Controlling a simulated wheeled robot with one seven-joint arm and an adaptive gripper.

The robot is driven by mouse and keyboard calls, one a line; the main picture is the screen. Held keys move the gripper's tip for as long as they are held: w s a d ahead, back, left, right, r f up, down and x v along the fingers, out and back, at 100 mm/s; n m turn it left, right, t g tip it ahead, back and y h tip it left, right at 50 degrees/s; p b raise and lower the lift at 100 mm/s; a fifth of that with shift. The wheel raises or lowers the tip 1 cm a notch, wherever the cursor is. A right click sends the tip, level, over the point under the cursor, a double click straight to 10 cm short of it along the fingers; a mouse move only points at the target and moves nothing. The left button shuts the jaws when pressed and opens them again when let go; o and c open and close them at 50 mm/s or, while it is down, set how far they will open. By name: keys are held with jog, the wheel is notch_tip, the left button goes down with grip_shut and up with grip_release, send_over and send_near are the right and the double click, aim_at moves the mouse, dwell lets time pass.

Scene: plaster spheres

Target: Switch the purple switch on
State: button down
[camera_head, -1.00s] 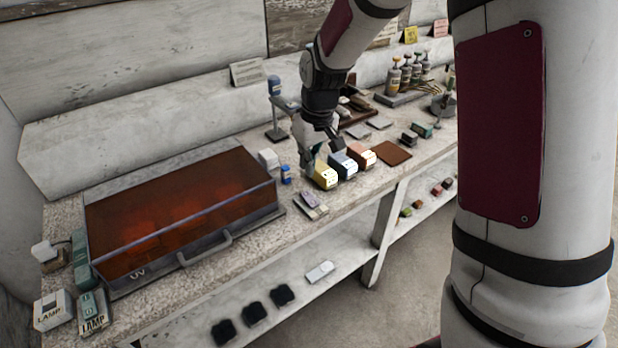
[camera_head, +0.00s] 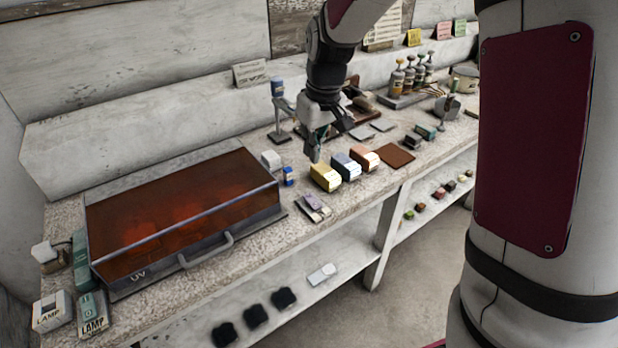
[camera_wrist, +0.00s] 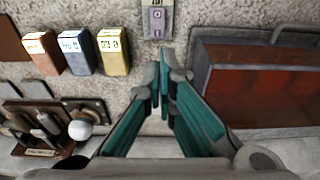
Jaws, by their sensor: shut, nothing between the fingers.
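The purple switch (camera_head: 313,207) lies near the front edge of the bench, between the orange-lidded UV box and the yellow block. In the wrist view the purple switch (camera_wrist: 157,18) is at the top centre, with light marks on its face and its upper end cut off. My gripper (camera_head: 315,156) is shut and empty, above the bench behind the switch and close to the yellow block. In the wrist view the teal fingers of my gripper (camera_wrist: 163,72) meet at their tips, pointing toward the switch with a gap of bench between. Which way the switch is set is too small to tell.
The UV box (camera_head: 185,205) with a front handle stands left of the switch. Yellow (camera_head: 325,177), blue-grey (camera_head: 346,166) and orange (camera_head: 364,157) blocks stand right of it. A small blue bottle (camera_head: 288,176) is just behind it. Lamp switches (camera_head: 91,314) are at the far left.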

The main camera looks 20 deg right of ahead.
aim_at(307, 195)
dwell(0.4)
jog(key=f, duration=0.4)
jog(key=w+f, duration=0.1)
jog(key=f, duration=0.4)
jog(key=w+f, duration=0.1)
jog(key=f, duration=0.3)
jog(key=shift+w+a+f, duration=0.2)
jog(key=shift+a+f, duration=0.15)
jog(key=shift+f, duration=0.05)
